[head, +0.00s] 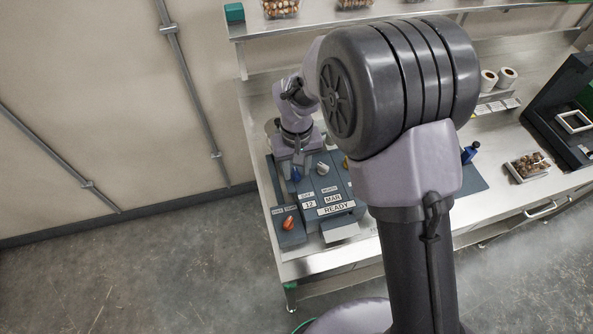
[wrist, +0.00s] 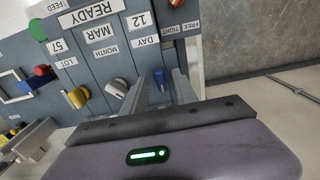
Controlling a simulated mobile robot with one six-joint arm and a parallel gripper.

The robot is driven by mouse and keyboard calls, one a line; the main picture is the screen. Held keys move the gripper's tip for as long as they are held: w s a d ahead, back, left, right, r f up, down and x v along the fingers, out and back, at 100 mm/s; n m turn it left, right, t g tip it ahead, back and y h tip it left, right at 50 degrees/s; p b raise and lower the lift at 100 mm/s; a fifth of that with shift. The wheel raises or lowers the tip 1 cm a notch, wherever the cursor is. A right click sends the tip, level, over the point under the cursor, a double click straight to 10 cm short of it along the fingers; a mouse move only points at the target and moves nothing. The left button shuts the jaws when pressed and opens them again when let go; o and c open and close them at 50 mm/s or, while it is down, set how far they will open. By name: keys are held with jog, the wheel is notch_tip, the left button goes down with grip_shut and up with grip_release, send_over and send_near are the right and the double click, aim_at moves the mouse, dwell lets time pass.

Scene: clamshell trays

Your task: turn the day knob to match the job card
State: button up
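The day knob (wrist: 160,77) is blue and sits below the DAY label on the grey machine panel (wrist: 120,62). The day window (wrist: 139,20) reads 12. My gripper (wrist: 161,84) is open, with one finger on each side of the day knob and visible gaps beside it. In the head view my gripper (head: 297,158) is over the back of the machine, just behind the blue knob (head: 296,174). The month window (wrist: 99,33) reads MAR, the lot window (wrist: 57,46) reads 57, and the status plate (wrist: 91,11) reads READY. I can make out no job card.
The white month knob (wrist: 117,87) and yellow lot knob (wrist: 78,97) stand beside my gripper. An orange lever (head: 288,222) is by the FREE and TIGHT labels. A filled tray (head: 528,166) lies at the right of the steel bench (head: 375,230). My arm hides the bench middle.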

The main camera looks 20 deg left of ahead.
jog(key=shift+f, duration=0.35)
grip_shut()
